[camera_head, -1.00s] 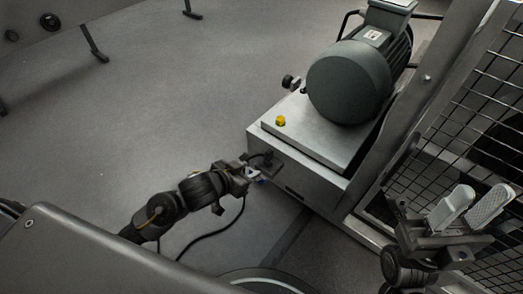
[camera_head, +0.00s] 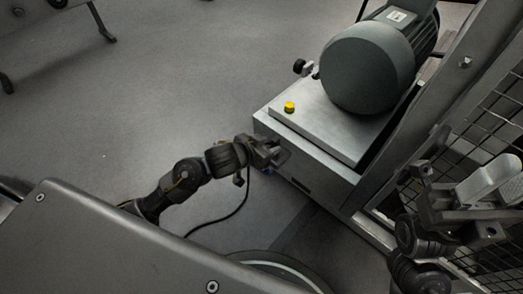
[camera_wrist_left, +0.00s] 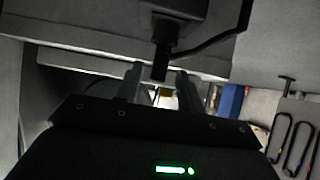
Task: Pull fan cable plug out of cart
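The cart (camera_head: 310,170) is a grey metal box with a flat top plate, and its side faces my left arm. My left gripper (camera_head: 280,155) is at this side in the head view and hides the plug there. In the left wrist view, the black fan cable plug (camera_wrist_left: 162,32) shows at the top, its narrow end pointing down between the two fingers of my left gripper (camera_wrist_left: 160,88). Gaps show on both sides, so the fingers look open. The black cable (camera_head: 240,205) hangs below the gripper.
A large grey motor (camera_head: 368,68) stands on the cart, with a yellow knob (camera_head: 289,107) near the plate's corner. A metal post and mesh guard (camera_head: 480,130) stand at the right.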

